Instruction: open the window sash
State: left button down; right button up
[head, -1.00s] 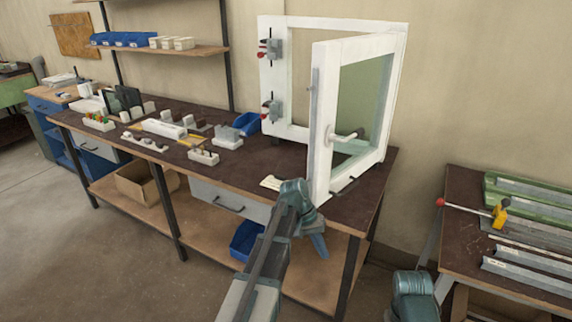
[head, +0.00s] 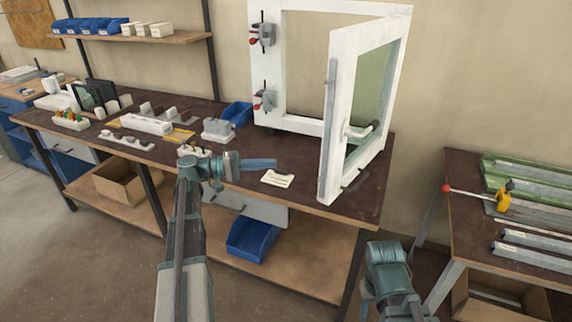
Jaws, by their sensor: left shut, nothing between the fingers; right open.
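The white window sash (head: 338,115) stands swung out from its white frame (head: 303,124) on the bench, hinged at the right side. Its handle (head: 362,130) is on the sash's right-facing side and sticks out level. My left gripper (head: 274,164) is shut and empty, above the bench front to the left of the sash's free edge, apart from it. My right arm (head: 388,268) shows at the bottom right, in front of the bench. The fingers of my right gripper are not clearly visible.
A white card (head: 277,179) lies near the bench front. Small parts and a blue bin (head: 238,113) stand to the left. A side table (head: 470,215) with metal profiles stands at the right.

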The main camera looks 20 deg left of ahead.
pick_arm(q)
jog(key=s+d+x, duration=0.1)
jog(key=s+x, duration=0.1)
jog(key=x, duration=1)
jog(key=shift+s+d, duration=0.15)
jog(key=shift+s, duration=0.1)
jog(key=shift+d, duration=0.1)
